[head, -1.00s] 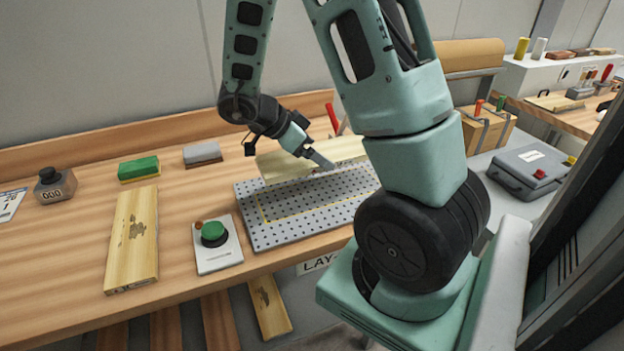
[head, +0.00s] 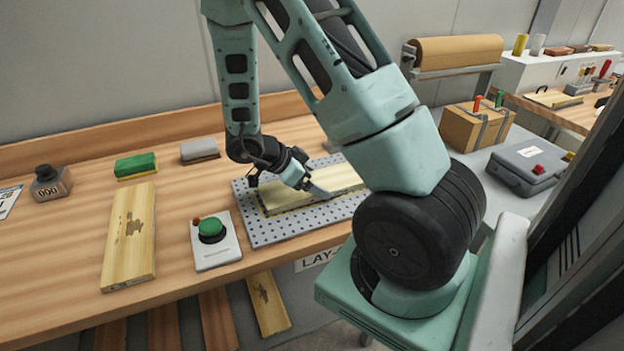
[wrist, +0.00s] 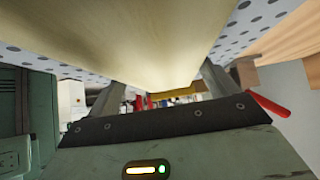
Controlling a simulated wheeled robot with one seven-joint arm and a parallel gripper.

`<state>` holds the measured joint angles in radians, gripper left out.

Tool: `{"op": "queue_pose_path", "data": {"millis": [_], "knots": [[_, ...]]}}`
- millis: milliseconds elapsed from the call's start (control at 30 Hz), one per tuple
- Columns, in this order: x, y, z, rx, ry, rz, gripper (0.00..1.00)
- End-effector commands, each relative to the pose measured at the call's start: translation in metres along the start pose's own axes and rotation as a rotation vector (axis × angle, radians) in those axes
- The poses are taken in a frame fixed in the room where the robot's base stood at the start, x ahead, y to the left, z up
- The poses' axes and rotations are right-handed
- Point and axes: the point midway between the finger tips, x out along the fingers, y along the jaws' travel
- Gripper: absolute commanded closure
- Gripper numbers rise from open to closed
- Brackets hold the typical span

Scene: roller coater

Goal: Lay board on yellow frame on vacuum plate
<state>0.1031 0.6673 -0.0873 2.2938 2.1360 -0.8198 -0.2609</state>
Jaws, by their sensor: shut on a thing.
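The pale wooden board (head: 290,191) lies over the perforated grey vacuum plate (head: 262,230) in the head view, roughly lined up with the yellow frame (head: 298,206), whose near line shows along its front edge. In the wrist view the board (wrist: 150,45) fills the upper middle between the two fingers of my gripper (wrist: 155,85), with plate holes on both sides. Whether the board fully touches the plate cannot be told.
A control box with a green button (head: 211,229) stands left of the plate. Another board (head: 130,235) with a dark stain lies further left. A green sponge block (head: 136,165) and a grey block (head: 200,150) lie behind. A red handle (wrist: 268,104) shows in the wrist view.

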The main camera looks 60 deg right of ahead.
Motion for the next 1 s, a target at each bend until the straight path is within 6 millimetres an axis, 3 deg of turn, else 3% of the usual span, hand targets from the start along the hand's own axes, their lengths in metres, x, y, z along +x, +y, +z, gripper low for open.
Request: {"op": "queue_pose_path", "data": {"millis": [67, 100, 133, 400, 533, 1000], "knots": [[0.001, 0.000, 0.001, 0.000, 0.001, 0.000, 0.47], [0.002, 0.000, 0.002, 0.000, 0.000, 0.000, 0.09], [0.001, 0.000, 0.001, 0.000, 0.000, 0.000, 0.00], [0.000, 0.000, 0.000, 0.000, 0.000, 0.000, 0.00], [-0.011, -0.001, 0.000, 0.002, -0.003, -0.002, 0.00], [-0.101, -0.001, 0.000, 0.001, -0.002, -0.003, 0.00]]}}
